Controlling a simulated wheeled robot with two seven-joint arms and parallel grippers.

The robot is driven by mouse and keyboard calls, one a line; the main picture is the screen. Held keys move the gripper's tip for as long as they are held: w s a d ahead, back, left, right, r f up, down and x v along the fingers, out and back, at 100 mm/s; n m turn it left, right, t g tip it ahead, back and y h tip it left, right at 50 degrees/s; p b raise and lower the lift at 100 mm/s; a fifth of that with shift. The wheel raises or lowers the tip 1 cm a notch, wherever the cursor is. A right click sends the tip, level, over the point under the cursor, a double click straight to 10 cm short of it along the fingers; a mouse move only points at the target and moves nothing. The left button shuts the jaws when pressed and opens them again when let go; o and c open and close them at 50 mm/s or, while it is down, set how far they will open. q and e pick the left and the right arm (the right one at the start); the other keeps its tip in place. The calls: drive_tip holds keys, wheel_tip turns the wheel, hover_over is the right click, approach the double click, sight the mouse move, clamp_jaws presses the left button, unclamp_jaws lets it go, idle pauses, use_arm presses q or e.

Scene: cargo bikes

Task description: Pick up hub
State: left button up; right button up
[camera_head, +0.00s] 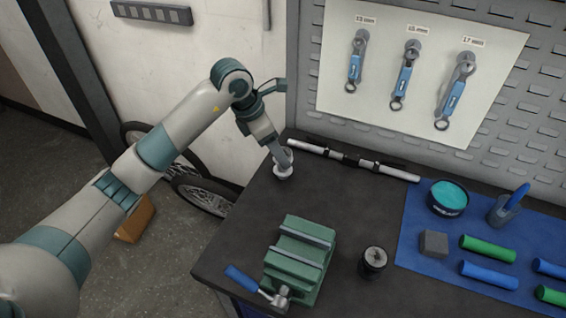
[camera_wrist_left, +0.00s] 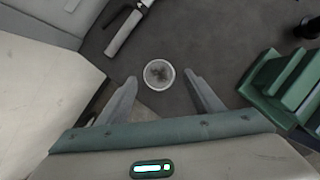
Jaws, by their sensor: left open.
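The hub (camera_head: 283,174) appears to be a small silver part standing upright near the back left corner of the dark workbench (camera_head: 335,205). In the left wrist view the hub (camera_wrist_left: 159,74) shows end-on as a round piece with a bright rim and a dark, speckled middle. My left gripper (camera_head: 281,155) points down over it and partly covers it in the head view. The left gripper (camera_wrist_left: 160,80) is open, with the hub between its fingertips as seen from the wrist. I cannot tell whether either finger touches it. My right gripper is not in view.
A silver-black axle or rod (camera_head: 350,160) lies behind. A blue mat (camera_head: 415,230) holds several items. Wrenches hang on the wall panel.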

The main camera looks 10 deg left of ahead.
sight(282, 175)
use_arm(q)
drive_tip(key=shift+f, duration=0.1)
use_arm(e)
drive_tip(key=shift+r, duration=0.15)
use_arm(q)
drive_tip(key=shift+p+x, duration=1.3)
drive_tip(key=shift+x, duration=0.7)
drive_tip(key=shift+d+f, duration=0.1)
drive_tip(key=shift+f, duration=0.2)
drive_tip(key=shift+w+f, duration=0.1)
drive_tip(key=shift+f, duration=0.1)
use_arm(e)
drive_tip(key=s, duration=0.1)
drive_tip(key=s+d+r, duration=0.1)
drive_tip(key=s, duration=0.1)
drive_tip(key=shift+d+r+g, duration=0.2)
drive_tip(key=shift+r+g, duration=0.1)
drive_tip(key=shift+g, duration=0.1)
use_arm(q)
drive_tip(key=c, duration=1.3)
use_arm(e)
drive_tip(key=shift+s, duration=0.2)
